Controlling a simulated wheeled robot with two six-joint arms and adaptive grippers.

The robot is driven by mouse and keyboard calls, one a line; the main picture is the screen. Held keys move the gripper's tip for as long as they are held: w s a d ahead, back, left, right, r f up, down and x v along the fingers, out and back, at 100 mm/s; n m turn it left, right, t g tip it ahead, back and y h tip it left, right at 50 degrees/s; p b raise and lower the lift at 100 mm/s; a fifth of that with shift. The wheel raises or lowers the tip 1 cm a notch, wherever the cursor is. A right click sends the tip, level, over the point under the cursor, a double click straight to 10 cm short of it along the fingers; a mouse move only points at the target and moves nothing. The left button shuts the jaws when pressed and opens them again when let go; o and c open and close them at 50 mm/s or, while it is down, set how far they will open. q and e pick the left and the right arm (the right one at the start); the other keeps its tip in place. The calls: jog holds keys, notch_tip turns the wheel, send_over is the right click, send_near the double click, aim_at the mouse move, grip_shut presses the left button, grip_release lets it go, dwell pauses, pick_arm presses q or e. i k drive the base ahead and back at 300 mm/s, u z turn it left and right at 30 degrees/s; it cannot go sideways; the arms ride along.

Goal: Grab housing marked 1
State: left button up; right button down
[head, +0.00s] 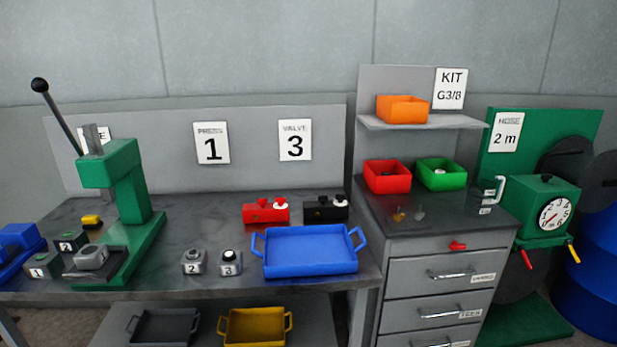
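Two small grey housings stand on the workbench, one marked 2 (194,262) and one marked 3 (230,263). A similar grey housing (91,256) sits on the base of the green press (125,185); no number is legible on it. A dark block with a white label (42,266) that seems to read 1 lies left of the press base. Another dark block (70,241), its label hard to read, lies behind it. Neither of my grippers is in view.
A blue tray (310,268) stands on the bench, with red (265,212) and black (326,209) valve blocks behind it. A drawer cabinet (440,285) stands at right, beside a green hose unit (545,208). The press lever (57,118) juts up left.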

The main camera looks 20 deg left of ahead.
aim_at(93, 256)
jog(key=u, duration=0.65)
jog(key=i, duration=0.9)
jog(key=u, duration=0.45)
